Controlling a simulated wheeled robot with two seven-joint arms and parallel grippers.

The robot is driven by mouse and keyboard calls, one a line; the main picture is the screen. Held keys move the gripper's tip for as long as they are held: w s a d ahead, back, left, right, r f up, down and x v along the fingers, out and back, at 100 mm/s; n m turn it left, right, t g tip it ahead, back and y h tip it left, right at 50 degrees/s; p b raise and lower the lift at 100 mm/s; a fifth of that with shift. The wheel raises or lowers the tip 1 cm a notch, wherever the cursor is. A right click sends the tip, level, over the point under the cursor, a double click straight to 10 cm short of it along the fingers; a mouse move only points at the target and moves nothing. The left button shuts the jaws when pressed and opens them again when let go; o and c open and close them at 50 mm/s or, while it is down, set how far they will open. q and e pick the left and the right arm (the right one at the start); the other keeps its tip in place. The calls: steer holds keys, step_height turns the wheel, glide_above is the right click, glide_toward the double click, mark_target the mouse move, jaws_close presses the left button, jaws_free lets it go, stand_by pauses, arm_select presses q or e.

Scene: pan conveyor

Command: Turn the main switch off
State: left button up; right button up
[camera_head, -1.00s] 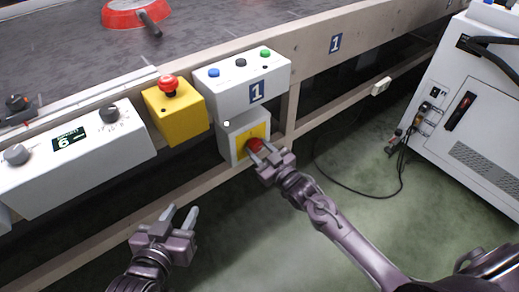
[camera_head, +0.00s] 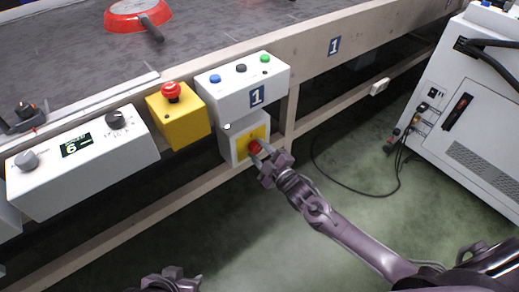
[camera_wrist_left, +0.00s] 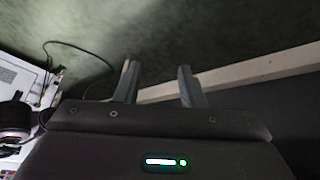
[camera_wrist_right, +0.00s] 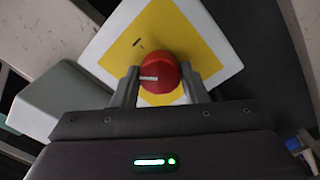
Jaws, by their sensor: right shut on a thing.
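The main switch is a red rotary knob (camera_wrist_right: 158,73) on a yellow plate (camera_wrist_right: 203,55) on a white box (camera_head: 230,146), below the control box marked 1. A white mark on the knob points left in the right wrist view. My right gripper (camera_wrist_right: 158,88) is shut on the knob, one finger on each side; the knob also shows between its fingers in the head view (camera_head: 255,147). My left gripper (camera_wrist_left: 157,82) has its fingers apart with nothing between them. Only its top shows at the bottom edge of the head view (camera_head: 172,274).
A yellow box with a red emergency button (camera_head: 171,91) and the control box (camera_head: 235,85) with blue, black and green buttons sit above the switch. A dial box (camera_head: 82,160) is at left. A red pan (camera_head: 138,14) lies on the conveyor. A white cabinet (camera_head: 465,100) stands at right.

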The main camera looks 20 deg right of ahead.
steer(key=n+p, duration=0.1)
steer(key=n, duration=0.4)
arm_select(q)
steer(key=shift+s+a+r+g+y, duration=0.15)
steer(key=shift+a+g+y, duration=0.3)
steer(key=shift+a, duration=0.55)
arm_select(e)
steer(key=shift+n, duration=1.3)
arm_select(q)
steer(key=shift+s, duration=0.1)
arm_select(e)
steer(key=o, duration=1)
steer(key=shift+c, duration=0.2)
arm_select(q)
steer(key=shift+s+a+r+n+g+y+p, duration=0.1)
steer(key=shift+s+a+n+g+y+p, duration=0.1)
steer(key=shift+a+g+p, duration=0.25)
steer(key=shift+s+a+r+n+g+y+p, duration=0.1)
steer(key=shift+a+g+y+p, duration=0.1)
steer(key=shift+a+p, duration=0.4)
arm_select(e)
steer(key=v, duration=0.8)
